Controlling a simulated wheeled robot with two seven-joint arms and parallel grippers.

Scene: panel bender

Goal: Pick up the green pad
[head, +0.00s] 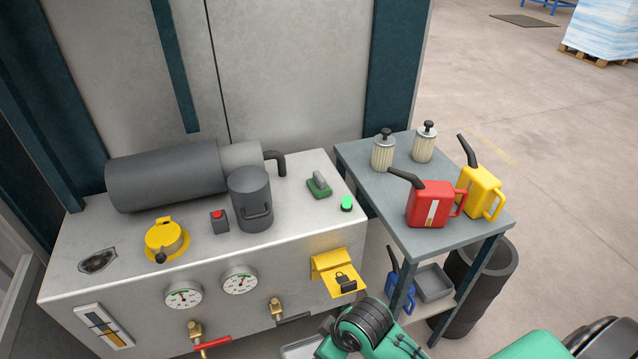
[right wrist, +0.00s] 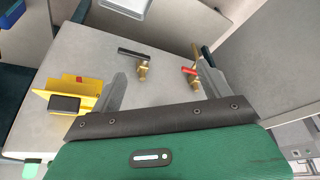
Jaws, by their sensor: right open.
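The green pad (head: 319,185) lies on the light grey machine top, near its right end in the head view. It has a grey handle on top and a green base. My right gripper (right wrist: 163,72) shows in the right wrist view, with its two grey fingers spread apart and nothing between them. It points at the machine's front panel, where the valves are. The pad does not show in the right wrist view. In the head view my right arm comes in at the bottom, and its fingers cannot be made out. My left gripper is not in view.
A lit green button (head: 347,203) sits just right of the pad. A dark grey canister (head: 250,200) stands to its left. A yellow lockout bracket (head: 338,273) juts from the front panel. The side table (head: 415,240) holds red and yellow cans and two filters.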

